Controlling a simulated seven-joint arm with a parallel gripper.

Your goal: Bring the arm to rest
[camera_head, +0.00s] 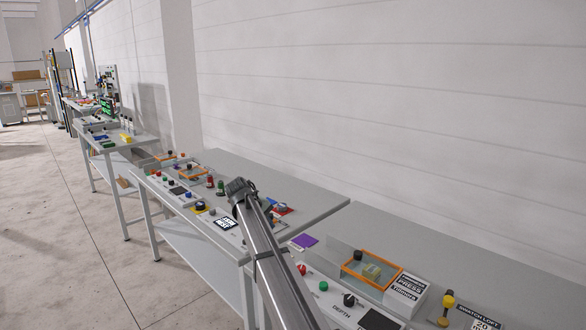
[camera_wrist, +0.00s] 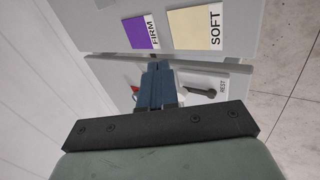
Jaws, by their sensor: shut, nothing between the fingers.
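My gripper (camera_wrist: 156,68) shows in the wrist view with its dark blue fingers together and nothing between them. Past the fingers, to their right, a dark lever (camera_wrist: 200,92) lies on a pale panel beside a label reading REST (camera_wrist: 222,88). The fingertips appear apart from the lever; their height above the panel is hard to judge. In the head view my arm reaches from the bottom edge to the middle bench, and its end hides part of the panel there. The fingertips cannot be made out in that view.
A purple FIRM card (camera_wrist: 141,32) and a cream SOFT card (camera_wrist: 196,28) lie beyond the fingers. A small red part (camera_wrist: 135,89) is just left of them. The near bench carries an orange-framed box (camera_head: 372,270), knobs and buttons. More benches line the wall; the floor (camera_head: 60,230) at left is clear.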

